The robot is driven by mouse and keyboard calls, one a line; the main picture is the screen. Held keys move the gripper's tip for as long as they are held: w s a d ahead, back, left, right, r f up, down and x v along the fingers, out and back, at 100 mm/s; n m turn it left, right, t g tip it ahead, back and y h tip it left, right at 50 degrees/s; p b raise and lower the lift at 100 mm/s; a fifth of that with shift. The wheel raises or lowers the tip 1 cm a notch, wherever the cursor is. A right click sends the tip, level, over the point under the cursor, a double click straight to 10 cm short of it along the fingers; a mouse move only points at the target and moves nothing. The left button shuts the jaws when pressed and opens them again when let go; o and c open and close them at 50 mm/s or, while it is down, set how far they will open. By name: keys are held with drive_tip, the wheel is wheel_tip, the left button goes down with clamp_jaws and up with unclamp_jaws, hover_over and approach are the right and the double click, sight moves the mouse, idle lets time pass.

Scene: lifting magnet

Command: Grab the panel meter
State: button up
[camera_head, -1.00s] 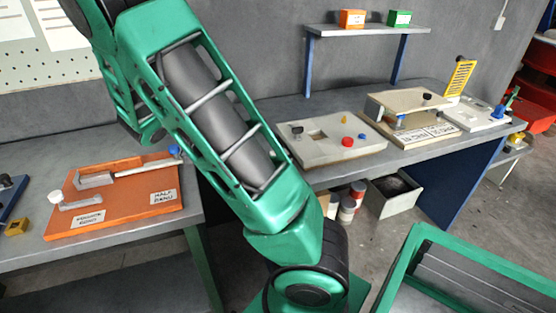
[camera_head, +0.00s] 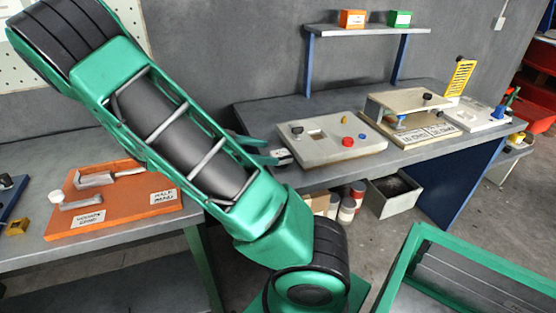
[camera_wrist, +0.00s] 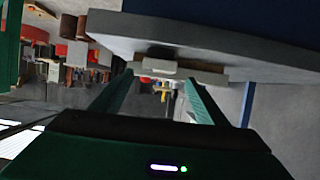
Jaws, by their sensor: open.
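A small pale grey block (camera_head: 283,157), which may be the panel meter, sits at the left front of the workbench beside a light grey fixture with a square opening (camera_head: 340,150). I cannot make out a dial on it. My gripper (camera_head: 268,150) is open, its green fingers close to the left of this block and partly hidden by my arm. In the wrist view my gripper (camera_wrist: 158,78) has its two fingers spread apart. A pale block (camera_wrist: 160,67) shows beyond and between the fingertips at the edge of a grey slab.
The grey workbench (camera_head: 420,150) carries a raised beige fixture (camera_head: 405,102) farther right. A wall shelf (camera_head: 370,30) holds an orange and a green box. An orange board (camera_head: 115,205) lies on the left table. An open grey bin (camera_head: 393,193) stands on the floor under the workbench.

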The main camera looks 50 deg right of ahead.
sight(281, 154)
drive_tip(key=shift+x, duration=2.2)
drive_tip(key=shift+a+f, duration=0.1)
drive_tip(key=shift+f, duration=0.05)
drive_tip(key=c, duration=1.2)
